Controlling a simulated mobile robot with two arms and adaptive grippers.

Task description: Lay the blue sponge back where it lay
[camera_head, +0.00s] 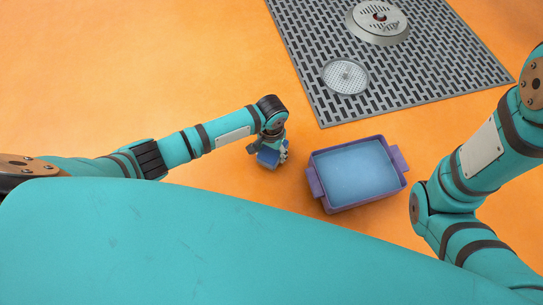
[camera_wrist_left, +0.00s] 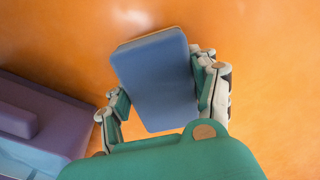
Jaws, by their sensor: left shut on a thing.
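The blue sponge (camera_wrist_left: 155,80) is a flat, rounded block. In the left wrist view it sits between the two fingers of my left gripper (camera_wrist_left: 163,95), which is shut on it. Whether the sponge touches the orange surface I cannot tell. My right arm comes in at the right edge of the head view; its gripper is not visible.
A purple tub (camera_head: 313,165) with handles and a light blue inside stands right of my left gripper; its side (camera_wrist_left: 35,120) shows in the left wrist view. Behind is a grey slotted mat (camera_head: 430,65) with a round metal piece (camera_head: 378,20) and a small mesh disc (camera_head: 345,76). Orange surface left of the tub is clear.

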